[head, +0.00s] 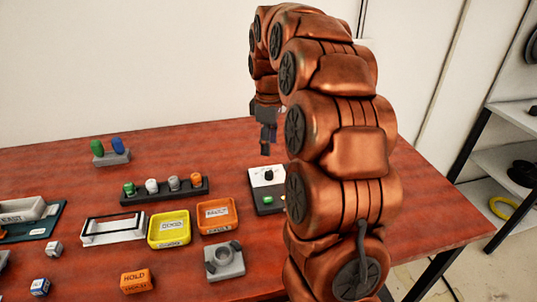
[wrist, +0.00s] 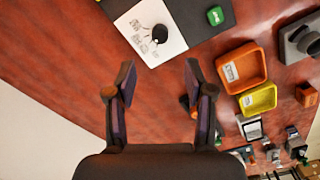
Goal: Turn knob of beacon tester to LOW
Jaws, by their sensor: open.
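The beacon tester (head: 258,178) is a dark box with a white panel, near the back right of the table, partly hidden by my arm. Its black knob (head: 268,175) sits on the white panel, and a green button is on the dark part. In the wrist view the panel (wrist: 165,52), the knob (wrist: 160,33) and the green button (wrist: 215,16) show beyond my fingertips. Small marks lie beside the knob, too small to read. My gripper (head: 267,142) is open and empty, above the table and apart from the tester; it also shows in the wrist view (wrist: 158,76).
Orange tray (head: 217,232) and yellow tray (head: 169,246) stand left of the tester. Behind them is a dark rack of several colored knobs or plugs (head: 164,197). A grey block with a round fitting (head: 224,265) is in front. The wall is close behind the table.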

